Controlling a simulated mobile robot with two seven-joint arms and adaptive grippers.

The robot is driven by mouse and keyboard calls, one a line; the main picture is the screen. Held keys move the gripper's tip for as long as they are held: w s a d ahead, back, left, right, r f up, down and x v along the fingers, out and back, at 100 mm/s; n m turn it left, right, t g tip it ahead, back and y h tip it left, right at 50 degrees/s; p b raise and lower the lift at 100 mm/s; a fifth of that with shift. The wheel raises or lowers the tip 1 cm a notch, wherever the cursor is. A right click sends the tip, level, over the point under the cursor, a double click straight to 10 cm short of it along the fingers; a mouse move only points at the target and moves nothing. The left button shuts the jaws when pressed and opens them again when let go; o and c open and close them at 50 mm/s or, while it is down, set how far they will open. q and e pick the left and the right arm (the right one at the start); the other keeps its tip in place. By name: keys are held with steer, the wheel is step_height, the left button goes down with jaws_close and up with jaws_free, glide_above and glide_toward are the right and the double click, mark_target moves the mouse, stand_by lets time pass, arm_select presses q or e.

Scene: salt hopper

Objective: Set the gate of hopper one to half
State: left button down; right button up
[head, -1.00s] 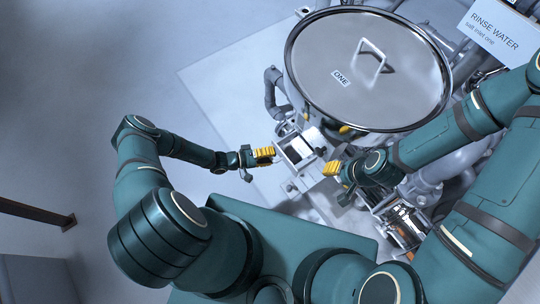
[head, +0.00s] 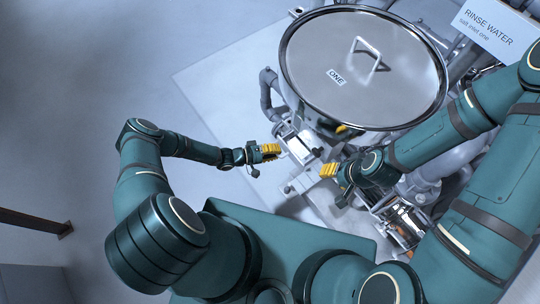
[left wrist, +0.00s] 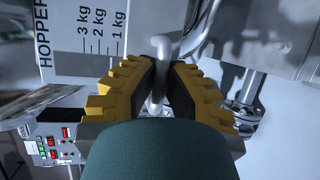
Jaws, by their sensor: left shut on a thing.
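Hopper one (head: 345,85) is a round steel vessel with a shiny lid marked ONE, in the upper right of the head view. A metal box-like outlet (head: 300,150) sits at its lower left; the gate's setting is not readable. My left gripper (head: 270,152) is just left of this outlet. In the left wrist view its yellow fingers with dark pads (left wrist: 160,78) close around a bent grey metal bar (left wrist: 161,48), which seems to be the gate handle. My right gripper (head: 328,170) is right of the outlet, and its opening is unclear.
A scale plate (left wrist: 95,30) reading HOPPER with kg marks stands behind the bar. A box with lit switches (left wrist: 60,145) is at lower left. A RINSE WATER sign (head: 490,28) and pipes (head: 455,165) are at the right.

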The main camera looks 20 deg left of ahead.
arm_select(q)
steer(key=c, duration=1)
jaws_free()
steer(key=shift+s+a, duration=0.1)
steer(key=v, duration=1.2)
